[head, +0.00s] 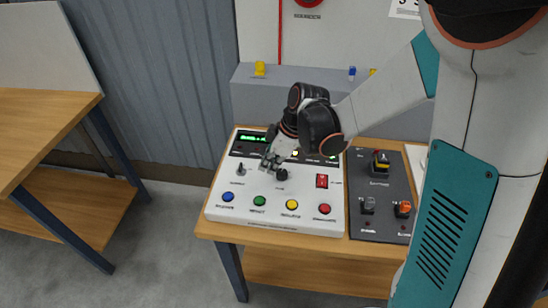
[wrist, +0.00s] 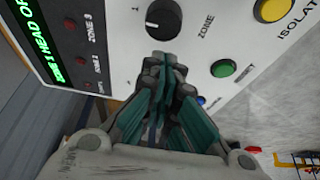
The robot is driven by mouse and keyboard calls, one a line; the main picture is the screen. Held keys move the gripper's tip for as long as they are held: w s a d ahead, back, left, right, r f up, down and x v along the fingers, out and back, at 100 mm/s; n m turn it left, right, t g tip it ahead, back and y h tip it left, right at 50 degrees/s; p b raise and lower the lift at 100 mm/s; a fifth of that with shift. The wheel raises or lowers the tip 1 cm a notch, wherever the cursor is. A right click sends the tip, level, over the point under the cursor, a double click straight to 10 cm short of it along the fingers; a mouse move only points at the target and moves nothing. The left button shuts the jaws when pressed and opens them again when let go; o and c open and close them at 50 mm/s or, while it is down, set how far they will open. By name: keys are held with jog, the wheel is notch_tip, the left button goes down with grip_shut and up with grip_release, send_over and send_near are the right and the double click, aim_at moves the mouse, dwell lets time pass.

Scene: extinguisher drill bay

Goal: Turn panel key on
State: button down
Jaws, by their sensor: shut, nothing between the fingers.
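The white control panel (head: 272,218) lies on the wooden table. A small grey upright switch (head: 240,169), which looks like the panel key, stands at its left; its label is too small to read and its turn position is unclear. My gripper (head: 268,163) is over the panel, just right of this switch and close to the black zone knob (head: 281,174). In the wrist view my gripper (wrist: 163,68) is shut and empty, its tips below the zone knob (wrist: 163,18). The fingers cover the place where the key would be, so contact cannot be told.
The panel has a green-lit display (head: 253,138), blue (head: 228,197), green (head: 259,201), yellow (head: 291,205) and red (head: 324,209) buttons, and a red rocker switch (head: 322,181). A dark switch box (head: 380,218) stands to the right. Another wooden table (head: 40,125) is at left.

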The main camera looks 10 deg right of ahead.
aim_at(248, 175)
jog(key=shift+x, duration=1.1)
jog(key=a, duration=0.1)
jog(key=w+a+b, duration=0.1)
jog(key=a, duration=0.1)
jog(key=shift+f, duration=0.1)
jog(key=shift+w+a, duration=0.2)
jog(key=shift+a, duration=0.15)
